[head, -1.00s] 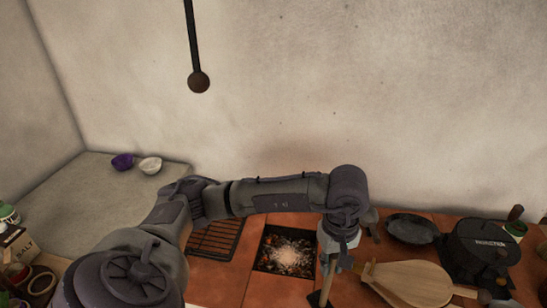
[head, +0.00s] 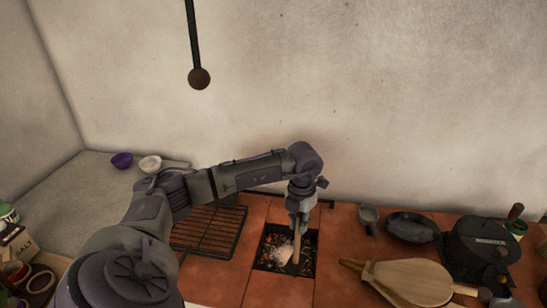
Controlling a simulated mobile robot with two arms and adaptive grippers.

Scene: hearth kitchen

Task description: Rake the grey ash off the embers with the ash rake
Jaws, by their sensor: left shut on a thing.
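The square ember pit (head: 264,264) is sunk in the red tile hearth, with dark embers inside. Pale grey ash (head: 281,251) lies in its left and middle part. My left gripper (head: 299,222) points down over the back right of the pit, shut on the ash rake (head: 296,256). The rake's light wooden length slants down from the gripper across the pit. I cannot make out the rake's head or whether it touches the ash. My right gripper is not in view.
A black grill rack (head: 208,232) lies left of the pit. Two bowls sit on the back left ledge.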

